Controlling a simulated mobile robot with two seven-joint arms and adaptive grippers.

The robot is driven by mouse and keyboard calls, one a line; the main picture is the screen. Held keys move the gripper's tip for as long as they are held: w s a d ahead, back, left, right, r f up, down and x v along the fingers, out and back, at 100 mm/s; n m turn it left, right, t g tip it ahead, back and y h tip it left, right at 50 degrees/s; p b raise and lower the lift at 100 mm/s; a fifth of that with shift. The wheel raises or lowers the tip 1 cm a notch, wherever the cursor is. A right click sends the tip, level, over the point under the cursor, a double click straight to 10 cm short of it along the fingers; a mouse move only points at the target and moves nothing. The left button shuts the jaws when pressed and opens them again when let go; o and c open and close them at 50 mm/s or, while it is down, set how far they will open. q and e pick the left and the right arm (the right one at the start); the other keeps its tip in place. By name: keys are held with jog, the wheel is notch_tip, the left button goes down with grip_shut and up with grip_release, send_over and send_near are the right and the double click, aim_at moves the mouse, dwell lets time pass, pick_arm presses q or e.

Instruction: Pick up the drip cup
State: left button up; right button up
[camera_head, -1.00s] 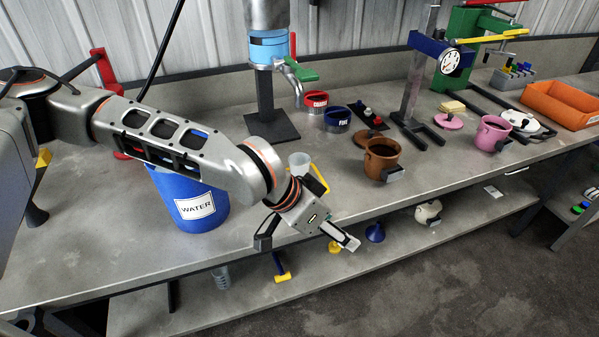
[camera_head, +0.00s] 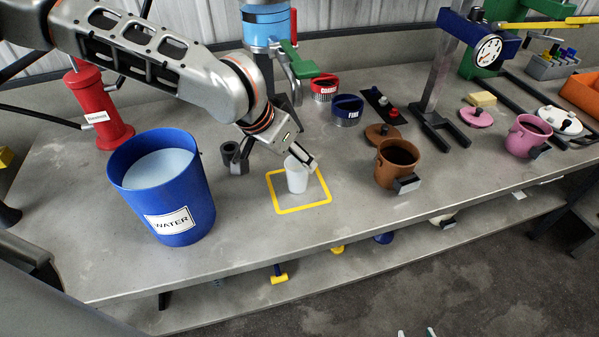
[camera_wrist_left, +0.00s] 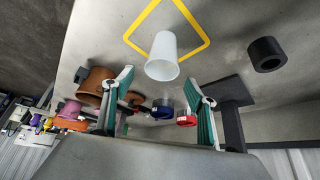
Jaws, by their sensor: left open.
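The drip cup, a white translucent cup (camera_head: 297,178), stands upright inside a yellow square outline (camera_head: 302,208) on the bench. My left gripper (camera_head: 301,157) is at the cup's upper part in the head view, where its fingers are partly hidden. The left wrist view shows this gripper (camera_wrist_left: 159,77) open, with the cup (camera_wrist_left: 162,58) ahead of the gap between the fingertips. No grip on the cup shows. Only two fingertips of my right gripper (camera_head: 416,332) show at the bottom edge of the head view, spread apart and empty, away from the bench.
A blue water bucket (camera_head: 163,195) stands left of the cup. A dark hollow cylinder (camera_head: 235,158) is behind it to the left. A brown pot (camera_head: 396,165) stands to the right. The bench front is clear.

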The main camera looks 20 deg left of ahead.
aim_at(298, 164)
pick_arm(q)
jog(key=b+x, duration=0.1)
jog(key=x, duration=0.2)
jog(key=b+x, duration=0.1)
jog(key=x, duration=0.2)
jog(key=shift+s+a+f, duration=0.2)
jog(key=shift+s, duration=0.2)
jog(key=shift+w, duration=0.1)
jog(key=shift+r, duration=0.1)
jog(key=shift+c, duration=0.7)
jog(key=c, duration=0.8)
jog(key=shift+c, duration=0.2)
jog(key=shift+r, duration=0.15)
pick_arm(e)
jog(key=shift+w+d+f, duration=0.1)
jog(key=shift+d+f, duration=0.05)
jog(key=shift+f, duration=0.35)
